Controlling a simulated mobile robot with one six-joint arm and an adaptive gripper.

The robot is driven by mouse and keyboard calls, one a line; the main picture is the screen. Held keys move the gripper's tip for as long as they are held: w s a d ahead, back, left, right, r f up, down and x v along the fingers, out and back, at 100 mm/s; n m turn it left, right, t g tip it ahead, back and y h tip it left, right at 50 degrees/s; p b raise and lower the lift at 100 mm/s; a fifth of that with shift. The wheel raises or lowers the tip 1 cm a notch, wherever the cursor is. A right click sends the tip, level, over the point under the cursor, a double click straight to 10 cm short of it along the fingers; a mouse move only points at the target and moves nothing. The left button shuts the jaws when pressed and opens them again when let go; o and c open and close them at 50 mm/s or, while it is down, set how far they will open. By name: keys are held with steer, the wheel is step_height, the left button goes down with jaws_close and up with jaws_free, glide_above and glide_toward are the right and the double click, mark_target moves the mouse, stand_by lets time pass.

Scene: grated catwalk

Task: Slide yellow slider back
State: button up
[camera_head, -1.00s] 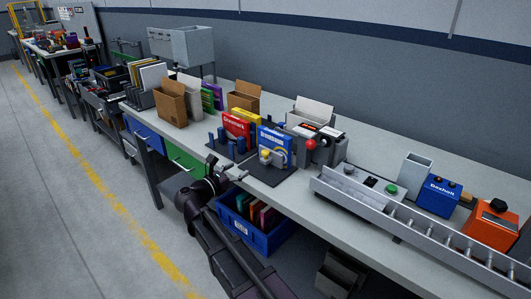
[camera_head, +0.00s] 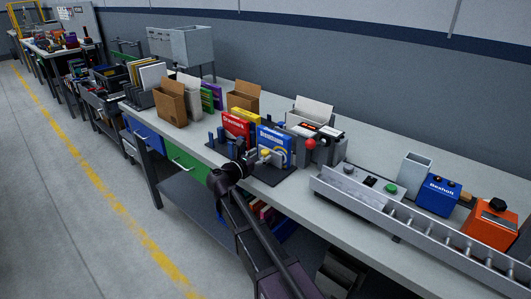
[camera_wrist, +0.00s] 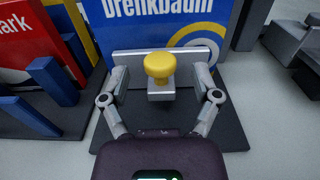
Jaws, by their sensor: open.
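The yellow slider knob (camera_wrist: 160,67) sits on a grey metal block in front of a grey plate (camera_wrist: 122,60). It also shows in the head view (camera_head: 265,153), small, in front of the blue box. My gripper (camera_wrist: 161,92) is open in the wrist view, with one finger on each side of the knob and its block. The fingers look apart from the knob; whether they touch the plate I cannot tell. In the head view my gripper (camera_head: 250,158) is at the bench's front edge beside the slider, largely hidden by my wrist.
A blue box (camera_head: 275,147) marked Drenkbaum stands right behind the slider plate. A red box (camera_head: 236,127) and blue posts (camera_wrist: 52,79) stand to the left. A dark base plate (camera_wrist: 235,125) lies under the slider. A grey roller conveyor (camera_head: 400,220) runs along the right.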

steer(key=shift+x, duration=1.3)
jaws_close()
